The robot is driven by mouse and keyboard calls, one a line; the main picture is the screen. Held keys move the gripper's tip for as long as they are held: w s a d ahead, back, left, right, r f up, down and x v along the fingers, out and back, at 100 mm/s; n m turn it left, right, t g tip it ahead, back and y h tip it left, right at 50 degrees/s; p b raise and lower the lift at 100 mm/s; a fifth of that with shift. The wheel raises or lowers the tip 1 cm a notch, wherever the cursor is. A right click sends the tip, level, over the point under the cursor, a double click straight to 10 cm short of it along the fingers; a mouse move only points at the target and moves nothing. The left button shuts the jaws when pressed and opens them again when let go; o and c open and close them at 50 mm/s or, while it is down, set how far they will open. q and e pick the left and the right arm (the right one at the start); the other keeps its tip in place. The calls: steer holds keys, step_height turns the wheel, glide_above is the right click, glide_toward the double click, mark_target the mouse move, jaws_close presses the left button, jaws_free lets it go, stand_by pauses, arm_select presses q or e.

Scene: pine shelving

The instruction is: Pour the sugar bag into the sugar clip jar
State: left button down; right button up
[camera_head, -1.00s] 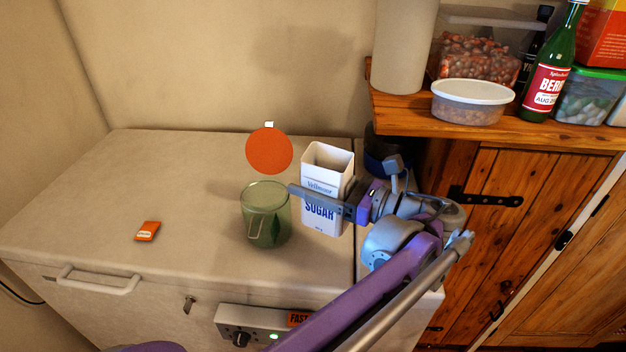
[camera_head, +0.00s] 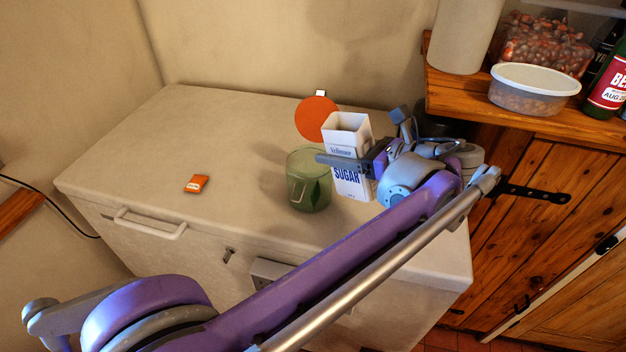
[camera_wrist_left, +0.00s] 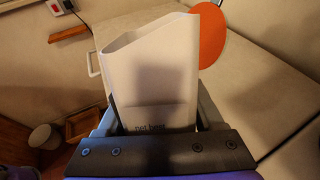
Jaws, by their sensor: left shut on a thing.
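The sugar bag (camera_head: 352,184) is a white, open-topped box-like pack with blue "SUGAR" lettering. It is upright, just right of a green see-through jar (camera_head: 309,181) on the pale chest top. I cannot tell whether the bag's base touches the chest. An orange round lid (camera_head: 317,119) stands upright behind the jar; whether it is joined to the jar is unclear. My left gripper (camera_head: 347,162) is shut on the bag, its finger across the front. The left wrist view shows the bag (camera_wrist_left: 150,75) between the fingers, with the orange lid (camera_wrist_left: 212,35) beyond. My right gripper is out of view.
A small orange packet (camera_head: 196,184) lies on the chest (camera_head: 150,150), left of the jar; the chest top around it is clear. A pine shelf (camera_head: 470,105) at right holds a white-lidded tub (camera_head: 533,88), a pale cylinder (camera_head: 462,35) and bottles. A dark round container (camera_head: 445,125) is behind my wrist.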

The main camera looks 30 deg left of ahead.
mark_target(310, 179)
arm_select(q)
steer(key=shift+d+f+h+p, duration=0.2)
steer(key=shift+f+h+p, duration=0.25)
steer(key=shift+f+h, duration=0.45)
steer(key=shift+f, duration=0.25)
steer(key=shift+d+f+h+p, duration=0.3)
steer(key=shift+f+h+p, duration=0.2)
steer(key=shift+f, duration=0.25)
steer(key=shift+s+f+g+h+p, duration=0.15)
steer(key=shift+g+h+p, duration=0.15)
steer(key=shift+h+p, duration=0.15)
steer(key=shift+f+h, duration=0.25)
steer(key=shift+f, duration=0.1)
